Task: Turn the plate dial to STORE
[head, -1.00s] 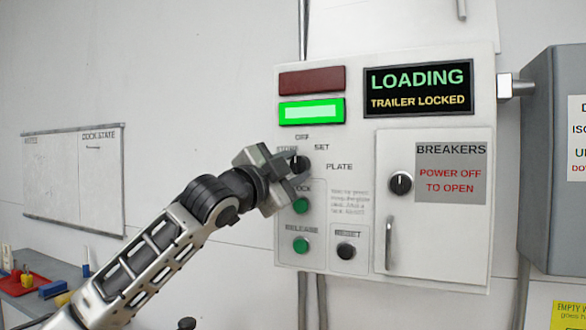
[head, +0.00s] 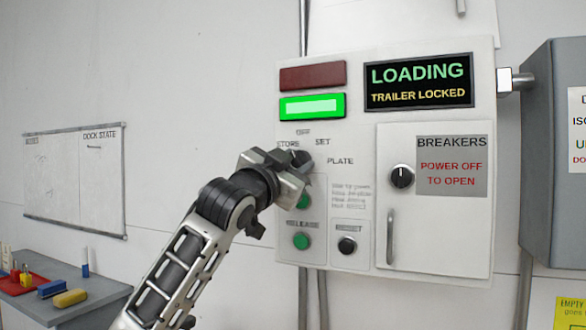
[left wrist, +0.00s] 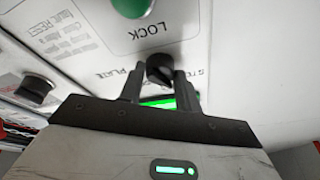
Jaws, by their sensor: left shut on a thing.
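The plate dial (head: 303,157) is a small black knob on the white control box (head: 360,115), with OFF, STORE and SET printed around it and PLATE to its right. My left gripper (head: 297,163) is at the dial and hides much of it. In the left wrist view the dial (left wrist: 160,68) sits between the two dark fingertips (left wrist: 157,80), which are shut on it. Its pointer mark is hidden, so I cannot tell which label it points to. My right gripper is not in view.
A green LOCK button (left wrist: 131,5) is close to the dial, with a green RELEASE button (head: 301,242) and a black RESET button (head: 347,245) below. The sign (head: 418,82) reads LOADING, TRAILER LOCKED. The breaker door (head: 440,235) is shut at right. A grey bench (head: 85,305) is at lower left.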

